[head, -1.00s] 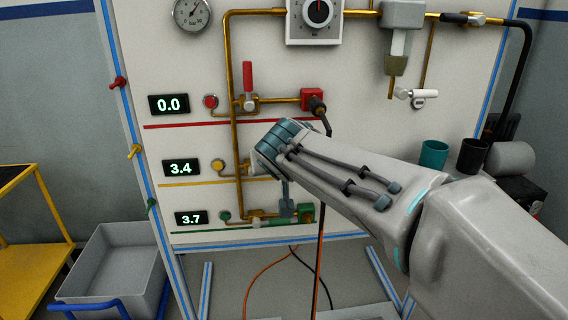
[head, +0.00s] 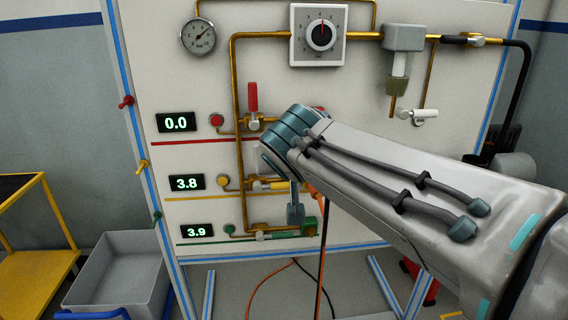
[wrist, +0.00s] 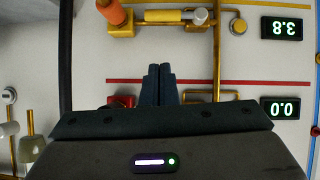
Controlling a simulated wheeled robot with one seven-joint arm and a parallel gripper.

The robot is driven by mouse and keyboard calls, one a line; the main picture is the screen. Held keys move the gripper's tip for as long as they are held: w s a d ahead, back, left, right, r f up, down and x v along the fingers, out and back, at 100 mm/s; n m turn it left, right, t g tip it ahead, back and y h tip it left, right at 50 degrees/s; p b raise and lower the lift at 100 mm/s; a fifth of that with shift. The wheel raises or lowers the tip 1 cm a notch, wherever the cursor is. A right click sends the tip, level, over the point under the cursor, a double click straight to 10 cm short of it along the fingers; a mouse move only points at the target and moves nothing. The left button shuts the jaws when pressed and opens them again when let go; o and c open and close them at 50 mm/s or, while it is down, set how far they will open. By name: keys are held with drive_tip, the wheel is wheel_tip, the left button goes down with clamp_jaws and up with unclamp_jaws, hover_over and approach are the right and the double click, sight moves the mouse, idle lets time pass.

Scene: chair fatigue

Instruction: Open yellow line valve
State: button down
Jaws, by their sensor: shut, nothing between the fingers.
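The yellow line valve (head: 262,185) sits on the middle row of the wall panel, beside the yellow button and a display reading 3.8. Its yellow handle (wrist: 165,16) lies along the pipe, level with it, at the top of the wrist view, which is upside down. The handle also shows just left of my wrist in the head view (head: 287,184). My gripper (wrist: 158,85) is shut and empty. In the wrist picture its fingers are apart from the yellow handle, between the yellow and red rows. My wrist hides part of the panel in the head view.
The red handle (head: 253,97) stands upright across its pipe; its display reads 0.0. The green handle (head: 287,234) lies along the bottom row, reading 3.9. An orange hose (wrist: 110,12) joins the yellow line's end. A grey bin (head: 118,275) stands at lower left.

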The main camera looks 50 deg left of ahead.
drive_tip(key=shift+v, duration=2.05)
drive_tip(key=w+d+r+m+h+p, duration=0.1)
drive_tip(key=w+d+m+h+p, duration=0.1)
drive_tip(key=w+d+p, duration=0.6)
drive_tip(key=w+d+r+m+t+h+p, duration=0.1)
drive_tip(key=w+d+r+m+h+p, duration=0.15)
drive_tip(key=d, duration=1.05)
drive_tip(key=w+d+m+h+p, duration=0.2)
drive_tip(key=w+d+h+p, duration=0.15)
drive_tip(key=w+d, duration=0.5)
drive_tip(key=s+d+m+g+p, duration=0.1)
drive_tip(key=s+d+p, duration=0.3)
drive_tip(key=d, duration=0.5)
drive_tip(key=s+d+m+g+h+p, duration=0.1)
drive_tip(key=s+d+m+p, duration=0.2)
drive_tip(key=d, duration=0.5)
drive_tip(key=s+d+m+g+p, duration=0.2)
drive_tip(key=s+d+p, duration=0.4)
drive_tip(key=d, duration=0.3)
drive_tip(key=shift+d+r, duration=0.35)
drive_tip(key=shift+r, duration=0.05)
